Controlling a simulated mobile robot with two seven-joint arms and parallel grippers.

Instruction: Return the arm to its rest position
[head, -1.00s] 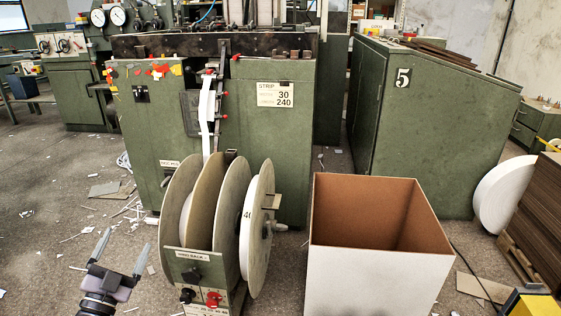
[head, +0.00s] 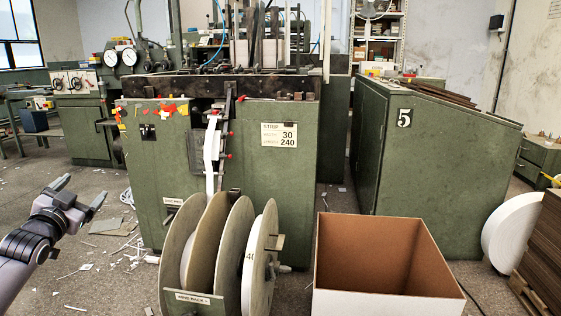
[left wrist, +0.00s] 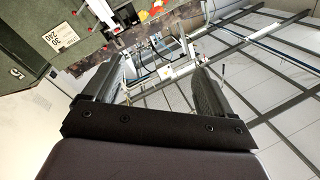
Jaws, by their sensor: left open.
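My left gripper (head: 83,194) is at the left of the head view, raised over the floor and left of the green feeder machine (head: 285,165). Its two fingers are apart with nothing between them. In the left wrist view the open fingers (left wrist: 150,85) point toward the machine's upper part and the ceiling beams, and the space between them holds nothing close. My left arm (head: 25,250) comes in from the lower left edge. My right gripper is not in view.
A reel stand with large discs (head: 215,255) stands before the machine. An open cardboard box (head: 385,300) is to its right. A green cabinet marked 5 (head: 440,160) stands behind, with a white roll (head: 510,230) at the right. Paper scraps litter the floor at left.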

